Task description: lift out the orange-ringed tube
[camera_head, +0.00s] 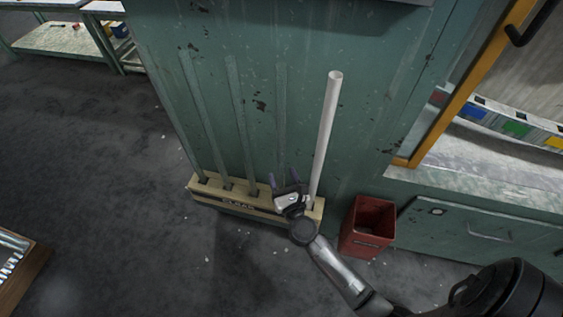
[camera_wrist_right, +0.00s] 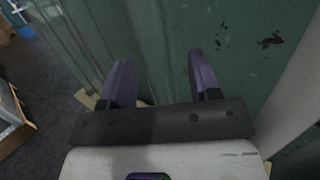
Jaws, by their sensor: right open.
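A wooden rack (camera_head: 235,208) with a dark label strip stands on the floor against the green wall. Several tall tubes rise from it: clear glass ones at left (camera_head: 196,115) and centre (camera_head: 241,120), a faint clear one (camera_head: 281,110) further right, and an opaque white one (camera_head: 326,130) at the right end. No orange ring can be made out on any tube. My right gripper (camera_head: 283,176) is open in front of the faint tube, just left of the white tube. In the right wrist view its purple fingers (camera_wrist_right: 160,75) are spread apart; faint vertical lines show between them. My left gripper is not in view.
A red bin (camera_head: 368,228) stands on the floor right of the rack. A green cabinet with an orange-framed opening (camera_head: 470,75) is at right. A wooden tray (camera_head: 20,262) is at lower left, and benches (camera_head: 60,40) are at upper left. The floor left of the rack is clear.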

